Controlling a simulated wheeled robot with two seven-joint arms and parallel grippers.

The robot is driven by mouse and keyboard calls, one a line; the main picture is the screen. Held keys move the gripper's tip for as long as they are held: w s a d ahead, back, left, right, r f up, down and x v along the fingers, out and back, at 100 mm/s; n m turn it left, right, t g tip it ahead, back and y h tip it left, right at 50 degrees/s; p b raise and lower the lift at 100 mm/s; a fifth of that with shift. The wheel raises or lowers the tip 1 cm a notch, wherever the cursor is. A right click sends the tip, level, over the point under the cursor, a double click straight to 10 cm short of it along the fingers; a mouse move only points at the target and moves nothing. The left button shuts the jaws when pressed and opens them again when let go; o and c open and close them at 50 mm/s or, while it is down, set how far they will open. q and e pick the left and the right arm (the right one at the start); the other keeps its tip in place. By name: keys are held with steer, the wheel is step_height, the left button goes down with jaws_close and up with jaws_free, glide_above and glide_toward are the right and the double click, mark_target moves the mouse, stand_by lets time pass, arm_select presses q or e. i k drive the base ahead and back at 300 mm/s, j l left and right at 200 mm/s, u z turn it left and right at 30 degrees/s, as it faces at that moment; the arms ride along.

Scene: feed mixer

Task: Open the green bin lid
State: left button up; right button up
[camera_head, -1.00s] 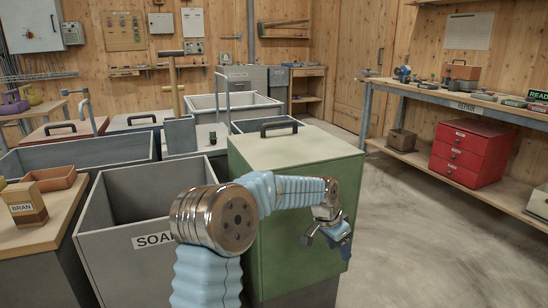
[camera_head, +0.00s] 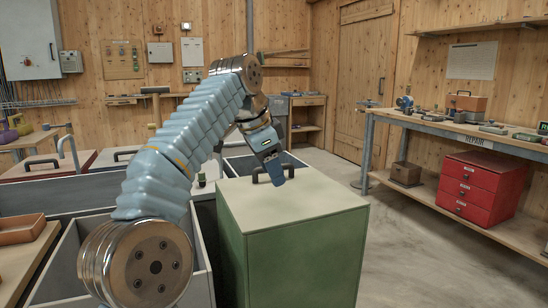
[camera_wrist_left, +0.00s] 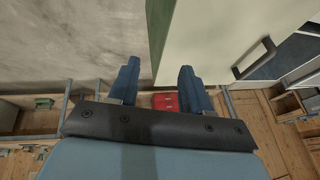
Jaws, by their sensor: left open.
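The green bin (camera_head: 300,255) stands in the middle of the head view. Its pale green lid (camera_head: 315,205) lies flat and closed on top. The lid has a dark bar handle (camera_head: 258,175) near its far edge, partly hidden by my gripper. My left gripper (camera_head: 277,178) is over the far part of the lid, close to the handle in the picture. In the left wrist view its two blue fingers (camera_wrist_left: 158,82) are apart with nothing between them. There the handle (camera_wrist_left: 256,60) lies to the right of the fingers, outside them. My right gripper is not in view.
An open grey bin (camera_head: 205,240) stands left of the green bin, partly behind my left arm. Other lidded bins (camera_head: 55,165) stand farther left. A workbench (camera_head: 450,130) with a red drawer unit (camera_head: 475,187) is at the right. The floor between is clear.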

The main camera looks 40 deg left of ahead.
mark_target(255, 204)
steer(key=i+j, duration=0.25)
steer(key=j, duration=0.15)
steer(key=i+j, duration=0.55)
steer(key=j, duration=0.2)
